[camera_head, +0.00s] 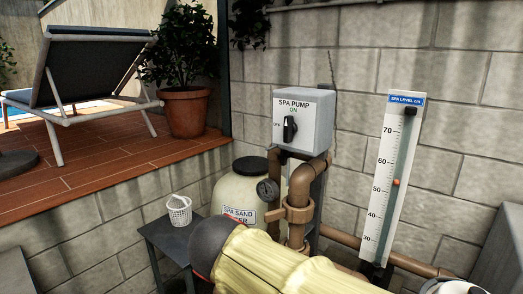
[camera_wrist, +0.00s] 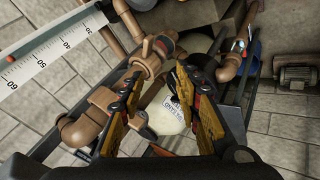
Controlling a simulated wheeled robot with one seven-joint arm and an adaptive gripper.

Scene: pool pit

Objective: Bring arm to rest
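My arm (camera_head: 262,262) shows in the head view as a cream link with a dark rounded joint, low in front of the sand filter. My gripper (camera_wrist: 162,62) shows in the wrist view. Its two yellow-and-black fingers stand apart with nothing held between them. Brown pipes and the pale sand filter (camera_wrist: 168,117) lie beyond the fingers, and how far off they are is hard to tell. The gripper is not clearly visible in the head view.
The spa pump box (camera_head: 303,118) hangs on the block wall, its knob near upright. The spa level gauge (camera_head: 388,190) stands to the right. Brown pipes (camera_head: 300,190) run between them. A white basket (camera_head: 179,210) sits on a dark stand (camera_head: 165,236) at left.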

